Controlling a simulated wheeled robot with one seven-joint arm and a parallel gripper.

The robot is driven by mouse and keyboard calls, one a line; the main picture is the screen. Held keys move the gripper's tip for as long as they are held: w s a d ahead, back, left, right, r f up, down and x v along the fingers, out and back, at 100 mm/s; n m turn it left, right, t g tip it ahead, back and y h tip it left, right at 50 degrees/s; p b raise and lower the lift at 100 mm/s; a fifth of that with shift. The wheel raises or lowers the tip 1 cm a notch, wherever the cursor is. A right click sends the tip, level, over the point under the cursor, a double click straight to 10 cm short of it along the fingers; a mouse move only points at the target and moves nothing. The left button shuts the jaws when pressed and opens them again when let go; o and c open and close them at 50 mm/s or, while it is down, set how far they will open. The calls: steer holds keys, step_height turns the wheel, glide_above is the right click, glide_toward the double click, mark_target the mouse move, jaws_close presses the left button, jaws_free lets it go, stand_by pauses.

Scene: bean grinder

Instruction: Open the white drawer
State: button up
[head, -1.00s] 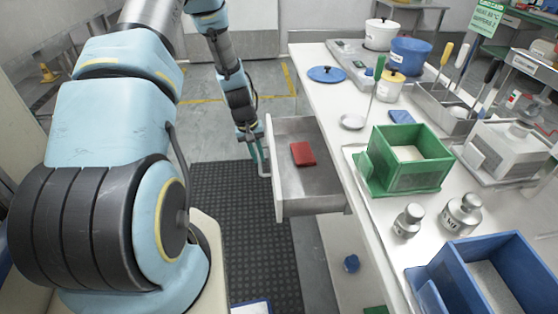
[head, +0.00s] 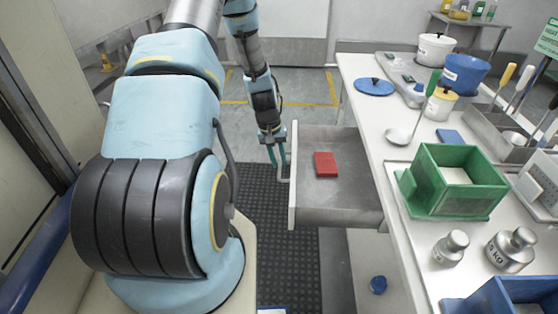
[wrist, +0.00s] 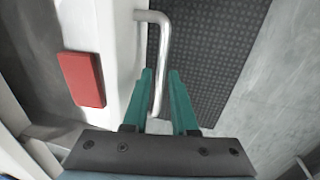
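The white drawer (head: 293,190) stands out from the bench in the head view, its white front facing left. Its metal bar handle (wrist: 155,30) runs vertically in the wrist view, on the outer side of the front. My gripper (wrist: 160,75) is at the handle, with one teal finger on each side of the bar. The fingers stand apart, with a visible gap between them, and the bar lies closer to the left finger. Contact is hard to tell. In the head view, my gripper (head: 278,165) is at the drawer's left side.
A red block (head: 326,164) lies inside the drawer. The white bench (head: 395,160) carries a green box (head: 450,190), metal weights (head: 510,250) and a blue pot (head: 465,75). A dark floor mat (head: 262,210) lies left of the drawer, with open floor behind.

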steer(key=shift+o, duration=1.3)
step_height(320, 180, up, 11)
steer(key=a+b, duration=0.2)
steer(key=shift+f, duration=0.2)
steer(key=s+a+r+t+y, duration=0.1)
steer(key=s+a+r, duration=0.3)
steer(key=s+r, duration=0.2)
steer(key=s+a+r+y, duration=0.1)
steer(key=s+a+r, duration=0.3)
steer(key=s, duration=0.7)
steer(key=shift+a+r+t, duration=0.25)
steer(key=shift+r+t, duration=0.15)
steer(key=shift+r, duration=0.5)
